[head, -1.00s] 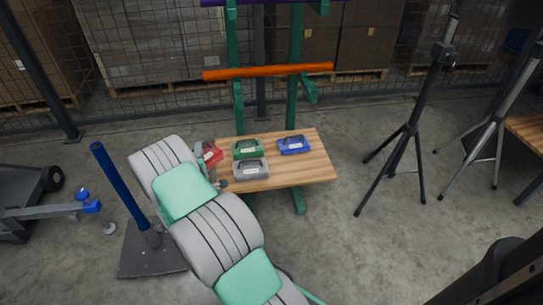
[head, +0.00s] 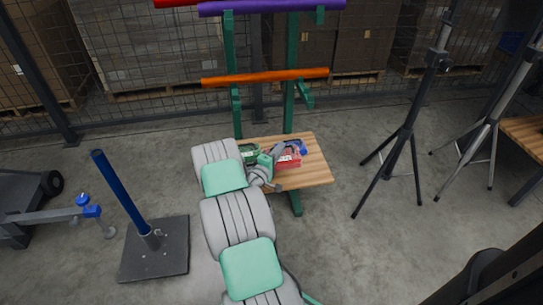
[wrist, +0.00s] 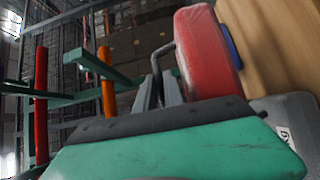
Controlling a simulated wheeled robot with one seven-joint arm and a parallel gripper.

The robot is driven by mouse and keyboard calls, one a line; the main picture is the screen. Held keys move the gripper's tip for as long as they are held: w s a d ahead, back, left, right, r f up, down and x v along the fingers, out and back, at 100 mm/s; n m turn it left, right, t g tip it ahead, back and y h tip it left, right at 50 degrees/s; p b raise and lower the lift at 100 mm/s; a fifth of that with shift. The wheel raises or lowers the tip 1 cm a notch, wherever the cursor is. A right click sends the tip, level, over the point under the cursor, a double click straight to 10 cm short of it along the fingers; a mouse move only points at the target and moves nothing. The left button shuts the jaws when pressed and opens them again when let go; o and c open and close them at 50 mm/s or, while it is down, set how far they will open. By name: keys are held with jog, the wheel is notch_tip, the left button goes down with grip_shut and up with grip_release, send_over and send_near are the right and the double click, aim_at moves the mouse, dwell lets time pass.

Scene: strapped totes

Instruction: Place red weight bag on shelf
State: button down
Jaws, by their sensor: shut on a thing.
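The red weight bag (head: 289,160) is in my gripper (head: 273,164), over the wooden shelf (head: 315,172), in front of the blue bag (head: 301,146). In the wrist view the gripper fingers (wrist: 158,92) are shut on the dark handle of the red bag (wrist: 205,55). The wood of the shelf (wrist: 275,40) shows close beside it, with a bit of blue behind it. I cannot tell whether the red bag touches the shelf.
A green bag (head: 250,153) is partly hidden by my arm on the shelf. A grey bag (wrist: 290,112) shows in the wrist view. An orange bar (head: 265,78) crosses the green rack above. A black tripod (head: 408,130) stands right; bare wood shows at the shelf's right.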

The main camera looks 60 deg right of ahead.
aim_at(296, 152)
jog(key=s+d+f+b, duration=0.1)
jog(key=d+f, duration=0.1)
jog(key=d, duration=0.1)
jog(key=d+f+b, duration=0.1)
jog(key=d+f, duration=0.1)
jog(key=d, duration=0.1)
jog(key=s+d+f+b, duration=0.1)
jog(key=d+f, duration=0.1)
jog(key=d, duration=0.1)
jog(key=shift+s+d+f, duration=0.1)
jog(key=shift+s+f, duration=0.2)
jog(key=shift+f, duration=0.1)
jog(key=shift+d+f, duration=0.15)
jog(key=shift+f, duration=0.15)
jog(key=shift+s+d+f+b, duration=0.1)
jog(key=shift+d+f+b, duration=0.1)
jog(key=shift+f+b, duration=1.1)
jog(key=shift+f+p, duration=0.35)
jog(key=shift+f, duration=0.15)
jog(key=c, duration=1.8)
grip_release()
jog(key=shift+s+a+f, duration=0.1)
jog(key=shift+a+f, duration=0.05)
jog(key=shift+f, duration=0.1)
jog(key=shift+c, duration=0.2)
jog(key=o, duration=0.4)
